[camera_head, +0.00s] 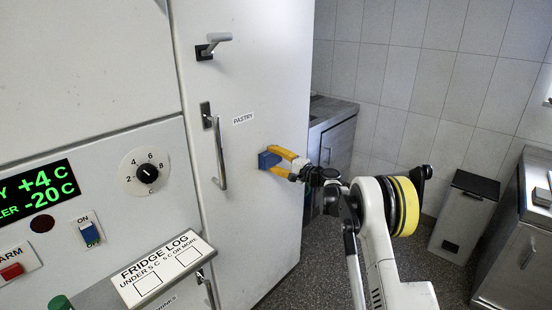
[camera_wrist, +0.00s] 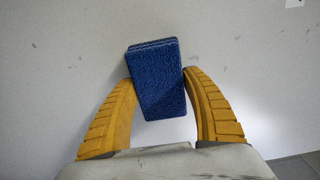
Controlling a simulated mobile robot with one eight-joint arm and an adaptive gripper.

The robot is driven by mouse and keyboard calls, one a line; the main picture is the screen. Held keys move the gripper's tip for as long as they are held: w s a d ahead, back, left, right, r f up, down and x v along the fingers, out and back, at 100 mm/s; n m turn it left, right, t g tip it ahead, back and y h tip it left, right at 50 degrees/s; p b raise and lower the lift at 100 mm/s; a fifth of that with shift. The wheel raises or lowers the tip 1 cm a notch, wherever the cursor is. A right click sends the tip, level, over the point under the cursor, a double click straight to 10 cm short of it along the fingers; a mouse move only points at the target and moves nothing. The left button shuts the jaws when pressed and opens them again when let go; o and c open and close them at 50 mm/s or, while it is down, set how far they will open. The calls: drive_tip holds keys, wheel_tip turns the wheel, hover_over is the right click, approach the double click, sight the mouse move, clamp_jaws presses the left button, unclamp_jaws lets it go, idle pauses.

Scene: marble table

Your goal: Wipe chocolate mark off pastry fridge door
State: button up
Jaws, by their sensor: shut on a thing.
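Small faint grey specks show on the door in the wrist view. I make out no clear chocolate mark; the sponge hides part of the door.
A long handle (camera_head: 218,150) stands out from the door's left side, with a small latch (camera_head: 212,46) above. A control panel with a dial (camera_head: 145,172) and a fridge log board (camera_head: 160,268) are at left. Floor between is clear.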

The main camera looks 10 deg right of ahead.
sight(269, 160)
drive_tip(key=shift+s+a, duration=0.4)
drive_tip(key=shift+a, duration=0.25)
drive_tip(key=shift+s+a, duration=0.4)
drive_tip(key=shift+a, duration=0.25)
drive_tip(key=shift+r, duration=0.55)
drive_tip(key=shift+w+d, duration=0.4)
drive_tip(key=shift+d, duration=0.3)
drive_tip(key=shift+w+d, duration=0.35)
drive_tip(key=shift+d, duration=0.3)
drive_tip(key=shift+w+d+b, duration=0.25)
drive_tip(key=shift+w+d, duration=0.75)
drive_tip(key=shift+d, duration=0.25)
drive_tip(key=shift+w+d+b, duration=0.25)
drive_tip(key=shift+w+d, duration=0.7)
drive_tip(key=shift+d, duration=0.35)
drive_tip(key=shift+w+d+b, duration=0.25)
drive_tip(key=shift+w+d, duration=0.75)
drive_tip(key=shift+d, duration=0.25)
drive_tip(key=shift+s+a, duration=1.25)
drive_tip(key=shift+a, duration=0.45)
drive_tip(key=shift+s+a, duration=1.3)
drive_tip(key=shift+a, duration=0.45)
drive_tip(key=shift+s+a, duration=1.25)
drive_tip(key=shift+a, duration=0.45)
drive_tip(key=shift+d, duration=0.15)
drive_tip(key=shift+v, duration=2.95)
